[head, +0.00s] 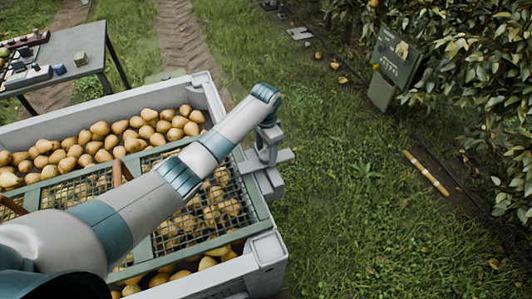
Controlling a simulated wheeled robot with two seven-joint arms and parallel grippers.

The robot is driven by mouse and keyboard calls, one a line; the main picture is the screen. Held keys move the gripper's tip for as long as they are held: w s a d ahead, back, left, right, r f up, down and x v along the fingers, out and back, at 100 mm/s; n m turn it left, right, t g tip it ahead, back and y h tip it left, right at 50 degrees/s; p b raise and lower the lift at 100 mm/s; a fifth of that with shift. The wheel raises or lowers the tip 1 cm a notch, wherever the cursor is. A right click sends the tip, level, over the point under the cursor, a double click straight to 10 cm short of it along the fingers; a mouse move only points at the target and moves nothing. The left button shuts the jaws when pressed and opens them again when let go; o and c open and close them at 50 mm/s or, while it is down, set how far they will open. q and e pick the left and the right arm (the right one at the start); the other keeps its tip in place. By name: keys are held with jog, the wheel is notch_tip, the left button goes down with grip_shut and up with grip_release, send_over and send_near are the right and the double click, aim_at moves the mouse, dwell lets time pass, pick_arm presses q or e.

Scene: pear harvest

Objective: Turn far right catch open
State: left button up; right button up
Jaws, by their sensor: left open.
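A large grey crate (205,95) full of yellow pears stands at the left in the head view. A green-framed mesh lid (256,205) lies over part of the pears. My left arm reaches across the lid from the lower left. My left gripper (269,156) is open and points down at the crate's right side. Grey blocky parts (268,184) show just below it on the crate's edge. I cannot tell whether these are the far right catch or how it is turned, nor whether the gripper touches them. My right gripper is out of view.
A grey table (75,50) with small items stands at the upper left. Grass (350,220) lies open right of the crate.

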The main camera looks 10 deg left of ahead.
pick_arm(q)
jog(key=shift+f, duration=0.6)
jog(key=shift+c, duration=0.3)
grip_shut()
jog(key=shift+a, duration=0.1)
